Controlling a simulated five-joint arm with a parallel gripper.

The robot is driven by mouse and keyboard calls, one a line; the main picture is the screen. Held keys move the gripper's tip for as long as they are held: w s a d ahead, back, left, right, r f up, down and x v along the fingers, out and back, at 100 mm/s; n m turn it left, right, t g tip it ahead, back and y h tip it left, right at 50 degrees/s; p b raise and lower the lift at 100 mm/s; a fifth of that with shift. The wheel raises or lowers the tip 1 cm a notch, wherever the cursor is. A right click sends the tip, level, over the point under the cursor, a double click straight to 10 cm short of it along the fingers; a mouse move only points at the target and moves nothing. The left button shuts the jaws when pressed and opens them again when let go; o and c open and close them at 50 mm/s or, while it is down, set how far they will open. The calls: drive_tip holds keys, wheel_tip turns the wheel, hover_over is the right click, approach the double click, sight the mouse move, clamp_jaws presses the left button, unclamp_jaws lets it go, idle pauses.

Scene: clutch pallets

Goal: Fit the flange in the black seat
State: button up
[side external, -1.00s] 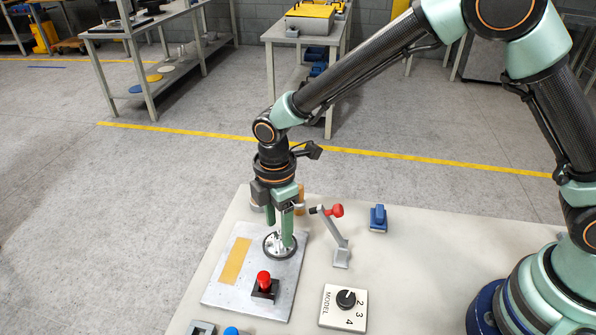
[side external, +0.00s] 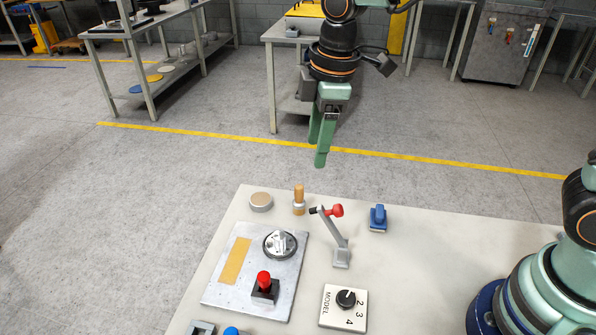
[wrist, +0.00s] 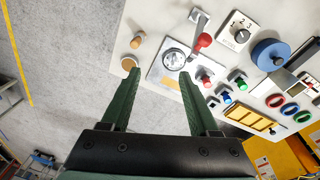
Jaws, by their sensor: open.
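The silver flange (side external: 280,242) lies inside the dark ring of the black seat (side external: 265,248), on the grey metal plate (side external: 228,294). It looks about level, but I cannot tell from here whether it is fully down. In the wrist view the flange (wrist: 174,58) shows as a pale disc on the plate, beyond the fingertips. My gripper (side external: 317,150) is open and empty, high above and behind the far edge of the table, well clear of the flange. In the wrist view its two green fingers (wrist: 159,76) are spread apart with nothing between them.
A red button (side external: 264,280) stands on the plate near the seat. A lever with a red knob (side external: 336,211), a wooden-handled stamp (side external: 299,198), a round tan-topped disc (side external: 261,201), a blue part (side external: 378,217) and a model dial (side external: 346,299) surround the plate.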

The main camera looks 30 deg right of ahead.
drive_tip(key=s+d+r+m+t, duration=0.2)
drive_tip(key=s+d+m, duration=0.2)
drive_tip(key=d+m, duration=0.2)
drive_tip(key=s+d+r+m+t, duration=0.1)
drive_tip(key=s+d+m+t, duration=0.1)
drive_tip(key=s+d+m, duration=0.3)
drive_tip(key=d+m, duration=0.2)
drive_tip(key=d, duration=0.2)
drive_tip(key=shift+s+d+r+h, duration=0.25)
drive_tip(key=shift+d+r+h, duration=0.05)
drive_tip(key=shift+r, duration=0.1)
